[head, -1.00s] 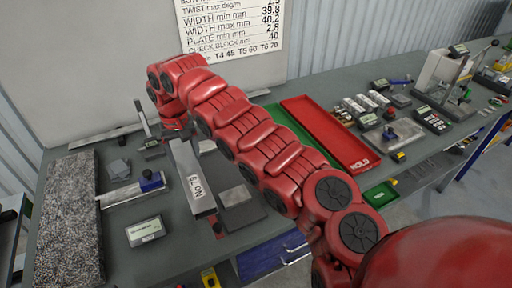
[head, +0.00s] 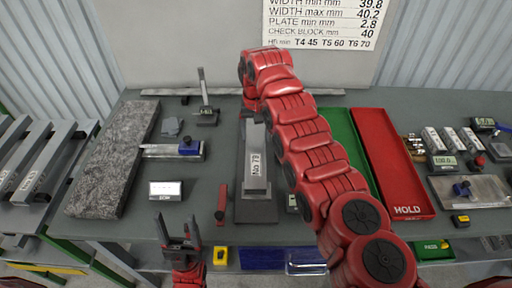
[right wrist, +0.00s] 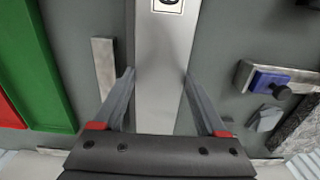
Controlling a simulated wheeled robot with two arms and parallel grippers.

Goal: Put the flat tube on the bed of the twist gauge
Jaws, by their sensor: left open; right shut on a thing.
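The flat tube (head: 257,155), a long grey bar with a "No 79" label, lies lengthwise away from me in the head view. My right gripper (right wrist: 160,78) is shut on it near its far end; in the head view my right arm hides that grip. The tube (right wrist: 160,50) runs between the fingers in the right wrist view. Its near end is over a dark base with a grey plate (head: 257,211), which looks like the twist gauge's bed. I cannot tell whether it touches. My left gripper (head: 179,226) is open and empty at the table's front edge.
A red upright piece (head: 222,203) stands just left of the base. Green and red HOLD trays (head: 393,165) lie right of my right arm.

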